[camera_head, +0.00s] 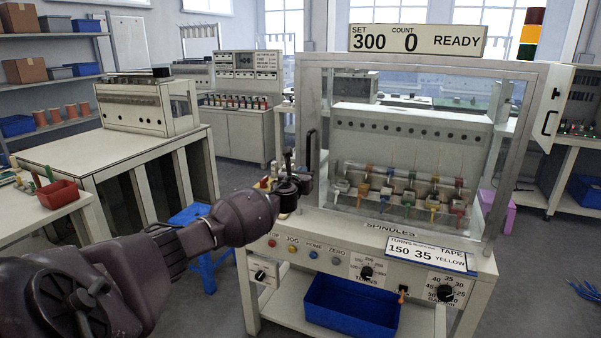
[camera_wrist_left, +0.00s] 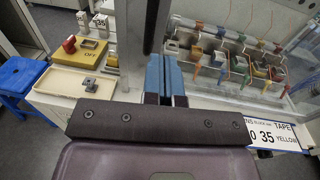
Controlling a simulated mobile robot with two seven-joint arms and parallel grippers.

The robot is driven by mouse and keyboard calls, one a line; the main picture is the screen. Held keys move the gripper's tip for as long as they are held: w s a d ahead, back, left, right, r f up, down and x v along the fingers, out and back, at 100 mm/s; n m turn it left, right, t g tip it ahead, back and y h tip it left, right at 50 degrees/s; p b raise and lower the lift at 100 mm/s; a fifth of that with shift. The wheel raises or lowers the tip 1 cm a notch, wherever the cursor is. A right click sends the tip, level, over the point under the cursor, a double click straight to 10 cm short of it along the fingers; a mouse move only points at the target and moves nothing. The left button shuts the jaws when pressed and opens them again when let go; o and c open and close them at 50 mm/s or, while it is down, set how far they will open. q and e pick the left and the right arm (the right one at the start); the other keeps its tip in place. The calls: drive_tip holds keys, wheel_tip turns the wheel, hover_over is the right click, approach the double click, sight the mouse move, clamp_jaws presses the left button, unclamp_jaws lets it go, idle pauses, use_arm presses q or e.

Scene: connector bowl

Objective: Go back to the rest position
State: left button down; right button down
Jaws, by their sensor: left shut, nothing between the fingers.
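My left arm comes in from the lower left in the head view. Its left gripper (camera_head: 290,180) is at the left front corner of the winding machine (camera_head: 400,230), near a dark upright handle (camera_head: 311,152). In the left wrist view, the blue fingers of the left gripper (camera_wrist_left: 166,78) are together with nothing between them. A dark upright bar (camera_wrist_left: 157,25) stands just beyond them; I cannot tell whether they touch it. My right gripper is in neither view.
Coloured spindles (camera_head: 410,192) sit inside the machine. A blue bin (camera_head: 352,306) is below its panel. A blue stool (camera_head: 200,250) stands left, also in the left wrist view (camera_wrist_left: 20,78). A cream tray (camera_wrist_left: 82,84) and a yellow switch box (camera_wrist_left: 88,50) lie left of the fingers.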

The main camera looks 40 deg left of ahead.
use_arm(q)
drive_tip(key=shift+s, duration=0.25)
drive_tip(key=d+n+h, duration=0.3)
drive_tip(key=d+n, duration=0.6)
drive_tip(key=d, duration=0.1)
drive_tip(key=s+d+f+n+h, duration=0.2)
drive_tip(key=s+d+f+n, duration=0.2)
drive_tip(key=d+f, duration=0.25)
drive_tip(key=s+d+f+n+h, duration=0.3)
drive_tip(key=s+d+f+n, duration=0.15)
drive_tip(key=d+f, duration=0.2)
drive_tip(key=s+d+f+n+g, duration=0.1)
drive_tip(key=s+d+f+n, duration=0.3)
drive_tip(key=s, duration=0.6)
drive_tip(key=s+d+f+n+g, duration=0.2)
drive_tip(key=s+f, duration=0.5)
drive_tip(key=s, duration=0.4)
drive_tip(key=s+d+f+n+g, duration=0.2)
drive_tip(key=s+d+f+n, duration=0.3)
drive_tip(key=s, duration=0.6)
drive_tip(key=shift+s+d+f+n, duration=0.15)
drive_tip(key=shift+d+f+n, duration=0.2)
drive_tip(key=shift+f+n, duration=0.25)
